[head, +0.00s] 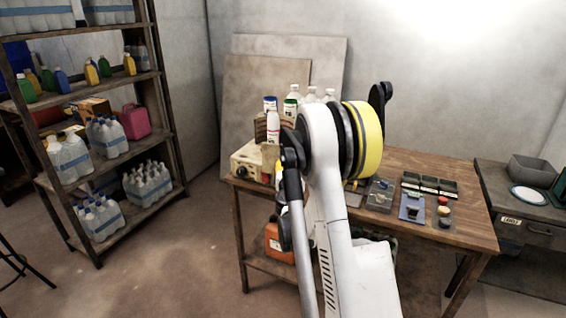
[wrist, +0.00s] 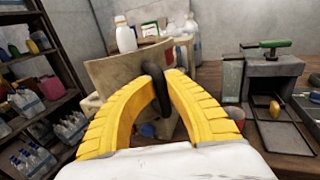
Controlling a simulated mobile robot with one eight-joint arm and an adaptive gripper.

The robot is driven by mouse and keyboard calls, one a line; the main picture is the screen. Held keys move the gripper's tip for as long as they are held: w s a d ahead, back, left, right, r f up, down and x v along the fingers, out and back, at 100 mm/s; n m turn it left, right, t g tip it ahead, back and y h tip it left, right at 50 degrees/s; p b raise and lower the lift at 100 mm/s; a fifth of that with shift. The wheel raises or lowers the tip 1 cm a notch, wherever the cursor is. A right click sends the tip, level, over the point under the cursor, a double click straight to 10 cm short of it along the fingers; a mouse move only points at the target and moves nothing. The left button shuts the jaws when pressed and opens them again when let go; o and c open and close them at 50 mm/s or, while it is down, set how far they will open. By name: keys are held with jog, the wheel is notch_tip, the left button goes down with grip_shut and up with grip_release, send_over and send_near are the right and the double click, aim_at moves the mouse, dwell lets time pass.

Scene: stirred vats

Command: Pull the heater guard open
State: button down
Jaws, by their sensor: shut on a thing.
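In the wrist view, the heater guard looks to be the tan-brown panel (wrist: 112,76) ahead of my gripper, with a dark upright loop handle (wrist: 156,82) on it. The two yellow fingers of my gripper (wrist: 160,78) close around this handle, one on each side. Part of the handle is hidden between the fingers. In the head view, my own arm covers the gripper and the handle. A cream box (head: 246,160), perhaps the heater body, shows left of my arm on the wooden table. How far the guard stands open cannot be told.
White bottles (wrist: 125,36) stand close behind the panel. A grey device with a green handle (wrist: 272,62) stands to the right in the wrist view. Trays and small items (head: 428,183) occupy the right of the table (head: 465,225). A bottle shelf (head: 115,160) stands left; floor between is clear.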

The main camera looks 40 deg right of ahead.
jog(key=shift+s+d, duration=0.6)
jog(key=c, duration=1.4)
grip_release()
jog(key=shift+s+a, duration=0.1)
jog(key=v, duration=1.1)
jog(key=shift+s+a, duration=0.2)
jog(key=shift+a, duration=0.05)
